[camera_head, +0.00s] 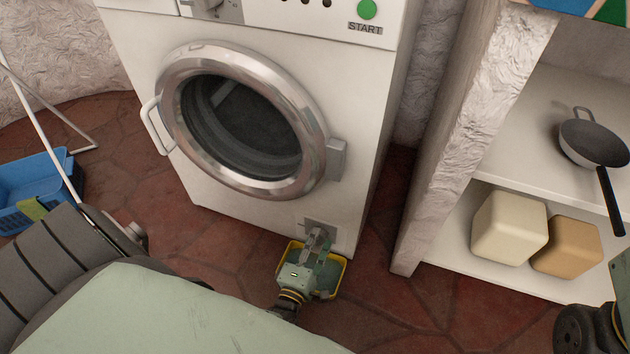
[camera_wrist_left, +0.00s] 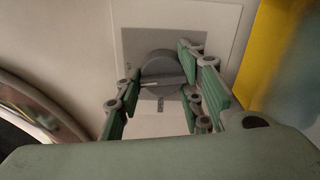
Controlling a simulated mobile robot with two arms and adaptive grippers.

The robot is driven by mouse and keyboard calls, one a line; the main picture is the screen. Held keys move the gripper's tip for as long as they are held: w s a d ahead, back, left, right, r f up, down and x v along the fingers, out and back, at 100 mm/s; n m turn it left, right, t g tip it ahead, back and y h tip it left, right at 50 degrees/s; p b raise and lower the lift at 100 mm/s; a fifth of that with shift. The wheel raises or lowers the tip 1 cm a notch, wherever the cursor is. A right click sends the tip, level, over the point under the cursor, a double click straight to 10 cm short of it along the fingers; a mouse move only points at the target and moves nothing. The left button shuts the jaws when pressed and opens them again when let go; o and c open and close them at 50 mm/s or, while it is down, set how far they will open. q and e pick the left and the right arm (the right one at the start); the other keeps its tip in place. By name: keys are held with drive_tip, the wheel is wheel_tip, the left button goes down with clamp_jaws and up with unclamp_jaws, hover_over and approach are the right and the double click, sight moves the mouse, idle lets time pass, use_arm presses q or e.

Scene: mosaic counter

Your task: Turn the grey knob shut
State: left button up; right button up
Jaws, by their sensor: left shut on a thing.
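The grey knob (camera_wrist_left: 161,72) sits on a square grey plate (camera_wrist_left: 135,45) low on the front of the white washing machine (camera_head: 225,215). A pale line on the knob lies about level in the left wrist view. My left gripper (camera_head: 319,240) is at the plate, and its green fingers (camera_wrist_left: 158,88) stand on either side of the knob, shut on it. In the head view the gripper mostly hides the knob.
A yellow tray (camera_head: 343,277) lies on the floor under my left gripper. The round glass door (camera_head: 240,120) above is closed. A blue basket (camera_head: 30,185) stands at left. Shelves at right hold a pan (camera_head: 590,143), a cream block (camera_head: 510,228) and a tan block (camera_head: 567,247).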

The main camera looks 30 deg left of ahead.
sight(320, 210)
use_arm(q)
drive_tip(key=shift+w+a+r+m, duration=0.1)
drive_tip(key=shift+a+r+m, duration=0.15)
drive_tip(key=shift+m, duration=0.55)
drive_tip(key=o, duration=1)
drive_tip(key=shift+o, duration=0.2)
drive_tip(key=shift+d, duration=0.1)
drive_tip(key=shift+d, duration=0.1)
drive_tip(key=shift+o, duration=0.4)
drive_tip(key=r, duration=0.8)
drive_tip(key=shift+a+r+p, duration=0.25)
drive_tip(key=shift+r+p, duration=0.05)
drive_tip(key=shift+r, duration=0.1)
drive_tip(key=shift+d+r, duration=0.1)
drive_tip(key=shift+r, duration=0.5)
drive_tip(key=shift+c, duration=0.4)
